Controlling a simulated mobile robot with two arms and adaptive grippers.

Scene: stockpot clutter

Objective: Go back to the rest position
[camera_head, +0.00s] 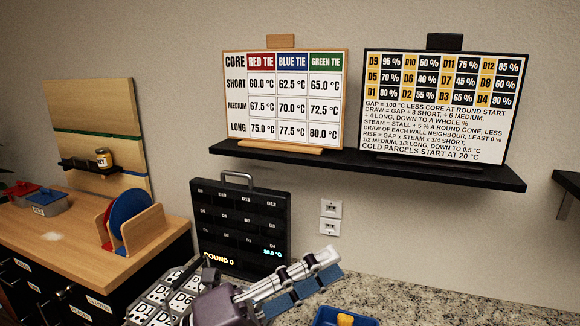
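My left gripper (318,268) is at the bottom centre, in front of the dark panel and above the counter. Its purple-grey body (218,307) is at the lower left and its jointed fingers point right. Blue flat parts show just below the grey finger links. I cannot tell whether the fingers are apart or closed, or whether they hold anything. My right gripper is not in view.
A dark display panel (240,222) with a handle stands behind the gripper. White labelled tiles (160,297) lie at its left. A blue tray (327,317) with a yellow item is at the bottom edge. A wooden cabinet (60,235) stands left; a black shelf (400,168) holds two boards.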

